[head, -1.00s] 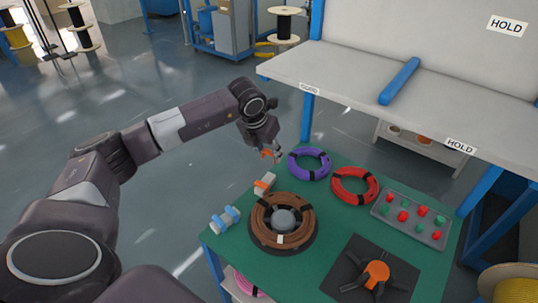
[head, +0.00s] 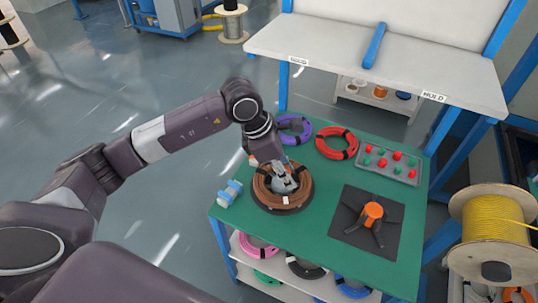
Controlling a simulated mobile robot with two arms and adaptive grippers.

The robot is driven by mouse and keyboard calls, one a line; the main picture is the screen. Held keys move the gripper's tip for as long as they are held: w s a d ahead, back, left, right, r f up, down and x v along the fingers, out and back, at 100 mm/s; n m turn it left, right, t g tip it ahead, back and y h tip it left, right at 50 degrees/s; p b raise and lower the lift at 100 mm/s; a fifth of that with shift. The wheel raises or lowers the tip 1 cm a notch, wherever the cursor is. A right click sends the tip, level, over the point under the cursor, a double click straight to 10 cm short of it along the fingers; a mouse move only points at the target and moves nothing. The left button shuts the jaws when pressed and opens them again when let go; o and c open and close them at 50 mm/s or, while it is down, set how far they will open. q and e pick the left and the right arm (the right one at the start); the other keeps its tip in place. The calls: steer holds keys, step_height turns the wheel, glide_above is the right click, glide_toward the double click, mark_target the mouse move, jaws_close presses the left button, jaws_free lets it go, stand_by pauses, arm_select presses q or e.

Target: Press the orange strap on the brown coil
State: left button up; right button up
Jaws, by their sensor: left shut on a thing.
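The brown coil (head: 300,196) sits on a dark round base on the green table, around a grey hub. It has a pale tag at its front and dark bands. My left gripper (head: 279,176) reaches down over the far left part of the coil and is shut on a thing. That thing is mostly hidden by the fingers; an orange piece showed between them earlier, so I take it to be the orange strap. I cannot tell whether it touches the coil. My right gripper is not in view.
A holder with blue straps (head: 230,193) stands left of the coil. A purple coil (head: 304,126), a red coil (head: 350,142) and a grey tray of red and green pieces (head: 389,164) lie behind. A black mat (head: 391,240) holds an orange-hubbed tool (head: 372,212).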

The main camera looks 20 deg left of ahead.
mark_target(286, 198)
arm_select(q)
steer(key=shift+s+d+f+b, duration=0.15)
steer(key=shift+f+b, duration=0.15)
steer(key=shift+f, duration=0.15)
steer(key=shift+d+f+b, duration=0.15)
steer(key=shift+f+b, duration=0.1)
steer(key=shift+f, duration=0.15)
step_height(286, 198, down, 5)
steer(key=b, duration=0.2)
steer(key=shift+r+b, duration=0.1)
steer(key=shift+b, duration=0.2)
steer(key=shift+f+b, duration=0.35)
steer(key=shift+f, duration=0.4)
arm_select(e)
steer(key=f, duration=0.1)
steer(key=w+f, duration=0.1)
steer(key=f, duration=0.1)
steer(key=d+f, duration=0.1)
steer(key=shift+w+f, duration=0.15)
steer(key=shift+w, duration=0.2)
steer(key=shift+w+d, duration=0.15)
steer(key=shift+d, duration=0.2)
arm_select(q)
steer(key=shift+f, duration=0.1)
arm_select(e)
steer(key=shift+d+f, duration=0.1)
